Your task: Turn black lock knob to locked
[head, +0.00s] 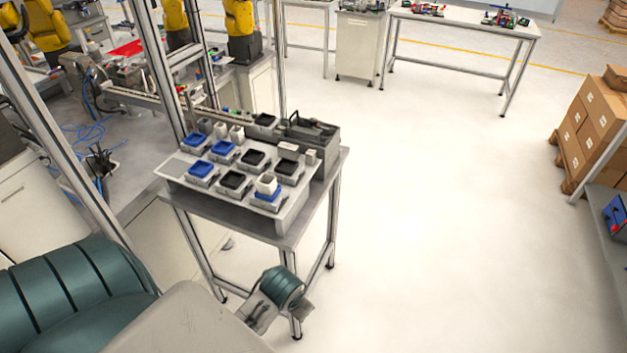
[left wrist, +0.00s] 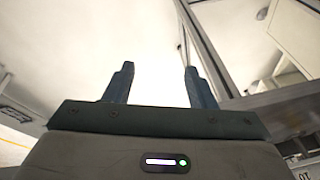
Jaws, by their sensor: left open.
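I cannot make out a black lock knob in either view. My left gripper (left wrist: 160,70) is open in the left wrist view, its two dark fingers apart with nothing between them. Behind the fingers are a pale, blurred surface and a metal frame edge (left wrist: 212,62) to the right. In the head view my left arm comes in from the lower left, and its wrist end is in front of and below the small table (head: 285,228). The fingers are hard to make out there. My right gripper is in neither view.
The small table bears a tilted grey board (head: 173,168) with several blue and black trays, and a dark grey bin (head: 327,160). A metal frame post (head: 70,140) stands at left. Cardboard boxes (head: 590,120) are at right. The floor right of the table is clear.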

